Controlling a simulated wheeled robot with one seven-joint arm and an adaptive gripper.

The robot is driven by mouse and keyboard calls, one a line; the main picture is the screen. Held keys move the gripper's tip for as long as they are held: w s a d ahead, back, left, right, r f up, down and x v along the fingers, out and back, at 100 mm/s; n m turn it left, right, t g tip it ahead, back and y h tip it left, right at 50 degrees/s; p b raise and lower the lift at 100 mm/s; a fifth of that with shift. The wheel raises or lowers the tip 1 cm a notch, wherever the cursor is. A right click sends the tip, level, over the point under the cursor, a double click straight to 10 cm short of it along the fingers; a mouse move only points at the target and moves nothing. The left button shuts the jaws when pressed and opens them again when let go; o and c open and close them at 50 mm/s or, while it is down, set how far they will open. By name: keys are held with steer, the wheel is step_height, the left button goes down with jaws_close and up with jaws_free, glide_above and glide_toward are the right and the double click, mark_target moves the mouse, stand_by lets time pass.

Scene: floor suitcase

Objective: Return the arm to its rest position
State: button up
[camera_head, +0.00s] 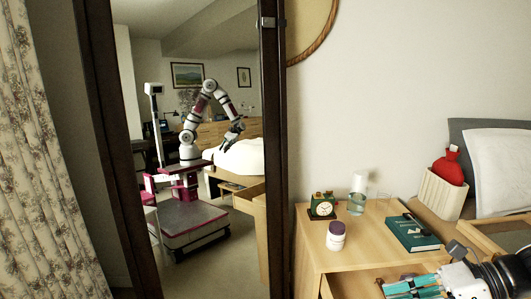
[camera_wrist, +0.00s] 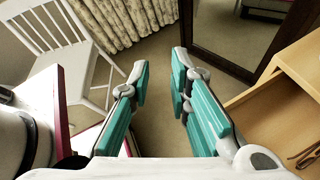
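My gripper (camera_head: 412,286) shows at the lower right of the head view, beside the front of the wooden nightstand (camera_head: 312,250). My arm enters from the right edge and its base side is cut off. In the wrist view my gripper (camera_wrist: 160,62) has two teal-padded fingers set apart, with only bare floor seen between them. It is open and empty. The tall mirror (camera_head: 271,150) reflects my arm, raised and bent, with the gripper hanging out to one side.
An open drawer (camera_wrist: 268,118) lies right of my fingers, with eyeglasses (camera_wrist: 306,157) inside. A white chair (camera_wrist: 75,55) stands left. The nightstand holds a clock (camera_head: 322,208), a glass (camera_head: 357,203), a purple-lidded jar (camera_head: 336,238) and a green book (camera_head: 410,235). Floor (camera_wrist: 160,80) between is clear.

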steer(key=s+a+r+n+g+h, duration=0.3)
steer(key=s+a+r+n+h, duration=0.15)
steer(key=s+n, duration=0.3)
steer(key=s+a+r+n+g+h, duration=0.25)
steer(key=s+a+r+n, duration=0.3)
steer(key=n, duration=0.35)
steer(key=s+d+r+n+t+h, duration=0.1)
steer(key=s+d+n+t+h, duration=0.2)
steer(key=s+n+h, duration=0.35)
step_height(320, 180, up, 21)
steer(key=n+t+y+p, duration=0.1)
steer(key=t+p, duration=0.2)
steer(key=p, duration=1.6)
steer(key=shift+s+a+n+y, duration=0.2)
steer(key=shift+a+n+y, duration=0.05)
steer(key=shift+n+y, duration=0.1)
